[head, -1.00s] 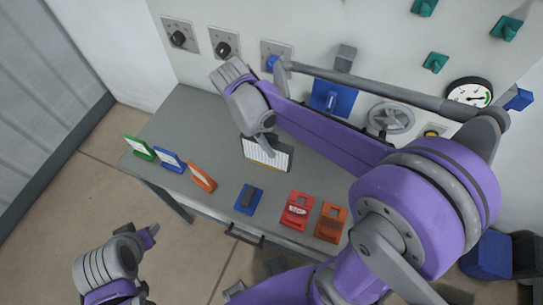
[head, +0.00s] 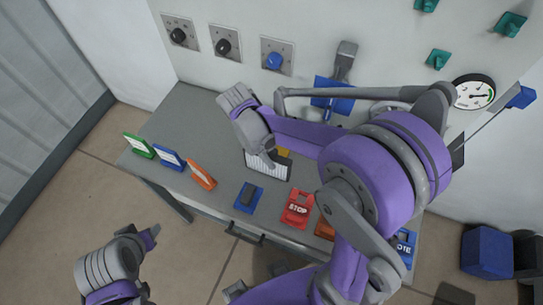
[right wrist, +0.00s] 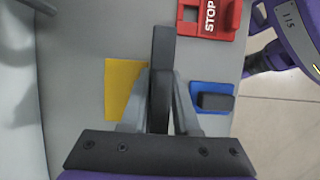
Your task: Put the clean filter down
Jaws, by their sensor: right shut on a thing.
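The clean filter (head: 266,168), a white pleated panel with a dark frame, is in my right gripper (head: 264,150) at the table's middle. In the right wrist view the filter (right wrist: 161,65) shows edge-on as a dark strip between the fingers of my right gripper (right wrist: 160,100). A yellow patch (head: 284,152) on the table lies just behind the filter. In the right wrist view the patch (right wrist: 117,85) is left of the filter and partly hidden. I cannot tell whether the filter touches the table. My left gripper (head: 150,237) is off the table's front; its jaw opening is unclear.
On the grey table (head: 190,115) stand green (head: 139,146), blue (head: 170,159) and orange (head: 201,175) holders at left. A wall with knobs and a gauge (head: 473,92) rises behind.

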